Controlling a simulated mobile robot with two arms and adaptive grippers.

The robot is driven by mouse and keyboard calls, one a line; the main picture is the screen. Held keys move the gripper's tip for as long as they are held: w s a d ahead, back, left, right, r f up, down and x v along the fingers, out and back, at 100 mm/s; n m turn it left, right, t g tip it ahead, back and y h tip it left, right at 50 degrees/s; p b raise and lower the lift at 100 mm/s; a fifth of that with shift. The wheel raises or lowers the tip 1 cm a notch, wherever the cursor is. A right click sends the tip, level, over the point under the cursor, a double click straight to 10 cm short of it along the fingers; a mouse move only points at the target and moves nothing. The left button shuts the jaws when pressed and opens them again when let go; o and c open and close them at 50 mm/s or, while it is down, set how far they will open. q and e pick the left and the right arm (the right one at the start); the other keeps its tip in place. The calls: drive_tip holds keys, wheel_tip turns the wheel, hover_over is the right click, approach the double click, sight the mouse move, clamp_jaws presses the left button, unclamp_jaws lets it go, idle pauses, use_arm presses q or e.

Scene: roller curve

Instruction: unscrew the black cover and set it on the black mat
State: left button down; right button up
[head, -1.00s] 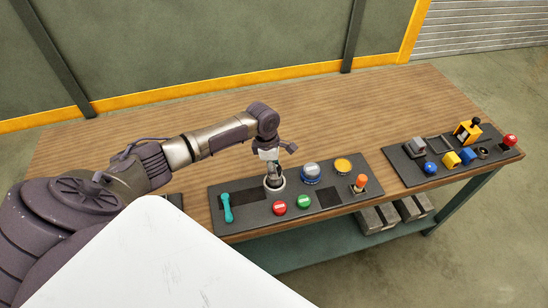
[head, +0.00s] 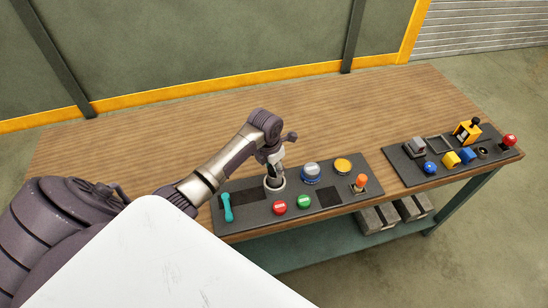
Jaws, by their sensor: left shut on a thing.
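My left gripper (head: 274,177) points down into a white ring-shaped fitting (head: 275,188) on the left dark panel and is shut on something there. The thing is most likely the black cover, but the fingers and the ring hide it, so I cannot tell how far it is turned. Two flat black patches lie on the same panel: one (head: 326,198) to the right of the green button, one (head: 247,198) just left of the ring. I cannot tell which of them is the black mat. My right gripper is not in view.
The left panel (head: 231,226) also carries a teal handle (head: 227,208), red (head: 279,208) and green (head: 304,201) buttons, a grey-blue knob (head: 311,172), a yellow button (head: 343,166) and an orange-topped lever (head: 360,182). A second panel (head: 405,175) with several controls lies right. The back of the wooden table (head: 200,130) is clear.

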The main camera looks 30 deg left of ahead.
use_arm(q)
drive_tip(key=n, duration=0.2)
drive_tip(key=shift+w+d+n, duration=0.15)
drive_tip(key=shift+d+n, duration=0.05)
drive_tip(key=shift+n, duration=0.2)
drive_tip(key=shift+a+n+y, duration=0.2)
drive_tip(key=shift+n+y, duration=0.1)
drive_tip(key=shift+n, duration=0.1)
drive_tip(key=shift+d+r+n, duration=0.1)
drive_tip(key=shift+d+n, duration=0.05)
drive_tip(key=shift+n, duration=1.25)
drive_tip(key=shift+a, duration=0.2)
